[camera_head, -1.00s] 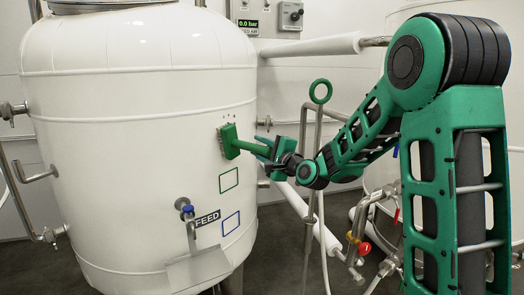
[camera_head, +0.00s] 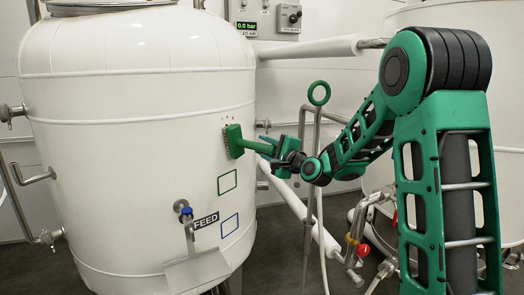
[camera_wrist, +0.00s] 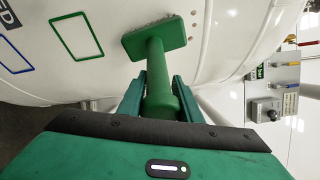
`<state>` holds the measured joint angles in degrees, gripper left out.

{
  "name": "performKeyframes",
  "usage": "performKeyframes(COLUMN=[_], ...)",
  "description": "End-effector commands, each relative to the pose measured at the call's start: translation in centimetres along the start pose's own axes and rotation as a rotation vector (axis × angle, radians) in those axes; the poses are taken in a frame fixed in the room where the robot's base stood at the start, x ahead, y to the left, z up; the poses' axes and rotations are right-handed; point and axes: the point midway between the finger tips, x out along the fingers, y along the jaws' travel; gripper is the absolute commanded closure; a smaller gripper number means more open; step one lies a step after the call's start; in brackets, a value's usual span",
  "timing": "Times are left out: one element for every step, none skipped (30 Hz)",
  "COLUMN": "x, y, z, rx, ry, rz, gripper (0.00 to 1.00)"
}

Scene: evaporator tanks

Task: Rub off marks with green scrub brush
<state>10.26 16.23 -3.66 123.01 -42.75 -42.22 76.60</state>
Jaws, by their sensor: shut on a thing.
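The green scrub brush (camera_head: 235,141) is held level with its grey bristles toward the white tank (camera_head: 130,130). Its head is at the tank's right side, above a green outlined square (camera_head: 227,181). Small dark specks (camera_head: 228,118) show on the tank just above the head. My gripper (camera_head: 271,146) is shut on the brush handle. In the wrist view, the gripper (camera_wrist: 159,98) has a finger on each side of the handle, and the brush head (camera_wrist: 155,38) lies close to the tank wall. I cannot tell whether the bristles touch it; the head hides the wall behind it.
A blue outlined square (camera_head: 230,224) and a FEED label (camera_head: 206,220) are lower on the tank, beside a blue-handled tap (camera_head: 187,212). A metal stand with a green ring (camera_head: 319,93) rises behind my arm. Pipes and a red-handled valve (camera_head: 363,250) are at lower right.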

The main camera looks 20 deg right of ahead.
Motion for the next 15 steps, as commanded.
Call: performKeyframes(x=[0.0, 0.1, 0.1, 0.2, 0.3, 0.4, 0.5, 0.5, 0.7, 0.8, 0.9, 1.0, 1.1, 1.2, 1.2], y=[-0.1, -0.1, -0.2, -0.2, -0.3, -0.4, -0.4, -0.5, -0.6, -0.6, -0.6, -0.7, -0.8, -0.9, -1.0], z=[-0.1, -0.2, -0.3, -0.5, -0.7, -0.9, -1.1, -1.3, -1.6, -1.8, -2.0, -2.3, -2.5, -2.6, -2.9], rx=[0.000, 0.000, 0.000, 0.000, 0.000, 0.000, 0.000, 0.000, 0.000, 0.000, 0.000, 0.001, 0.001, 0.001, 0.000], ry=[0.000, 0.000, 0.000, 0.001, 0.001, 0.001, 0.002, 0.002, 0.002, 0.001, 0.001, 0.001, 0.001, 0.001, 0.001], rz=[-0.002, -0.002, -0.002, -0.003, -0.003, -0.003, -0.003, -0.002, -0.002, -0.002, -0.001, -0.001, -0.002, -0.002, -0.003], gripper=[1.00, 1.00, 1.00, 1.00, 1.00, 1.00, 1.00, 1.00, 1.00, 1.00, 1.00, 1.00, 1.00, 1.00, 1.00])
